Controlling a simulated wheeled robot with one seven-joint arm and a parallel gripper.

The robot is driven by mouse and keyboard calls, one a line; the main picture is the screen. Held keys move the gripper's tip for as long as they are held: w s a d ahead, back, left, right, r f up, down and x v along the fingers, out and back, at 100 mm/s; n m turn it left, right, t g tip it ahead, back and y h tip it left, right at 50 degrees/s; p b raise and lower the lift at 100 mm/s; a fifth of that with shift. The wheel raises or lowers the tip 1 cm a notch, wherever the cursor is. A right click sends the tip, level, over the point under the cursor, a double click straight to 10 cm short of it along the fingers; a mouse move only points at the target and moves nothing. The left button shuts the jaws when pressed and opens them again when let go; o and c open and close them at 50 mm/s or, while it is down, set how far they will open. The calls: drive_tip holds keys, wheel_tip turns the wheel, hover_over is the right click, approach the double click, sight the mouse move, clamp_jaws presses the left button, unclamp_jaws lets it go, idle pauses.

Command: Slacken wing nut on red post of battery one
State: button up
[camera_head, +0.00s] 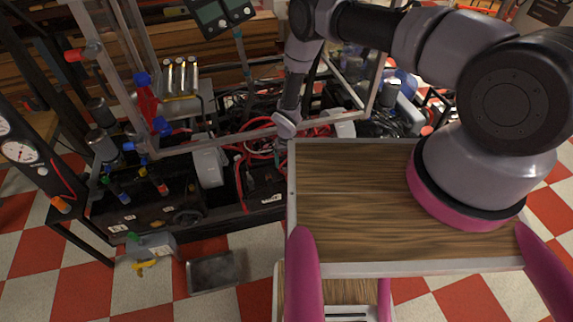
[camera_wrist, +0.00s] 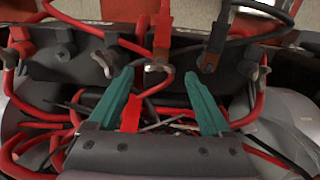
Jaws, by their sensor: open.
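In the wrist view my gripper (camera_wrist: 159,73) has two teal fingers spread apart with nothing held between them. Two dark battery blocks lie beyond the fingertips, a left one (camera_wrist: 85,68) and a right one (camera_wrist: 240,88). A red-sleeved cable clamp (camera_wrist: 162,35) stands near the gap between the blocks, roughly ahead of the fingers. A dark clamp (camera_wrist: 212,48) stands to its right. Grey knob-like fittings (camera_wrist: 64,46) show on the left block. I cannot tell which fitting is the wing nut, or which block is battery one. In the head view my wrist reaches down into the black frame.
Red cables (camera_wrist: 255,105) loop around the gripper and the blocks. In the head view a clear panel frame (camera_head: 205,143) crosses beside my arm. Valves and gauges (camera_head: 20,152) are at left.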

drive_tip(key=shift+f, duration=1.2)
clamp_jaws()
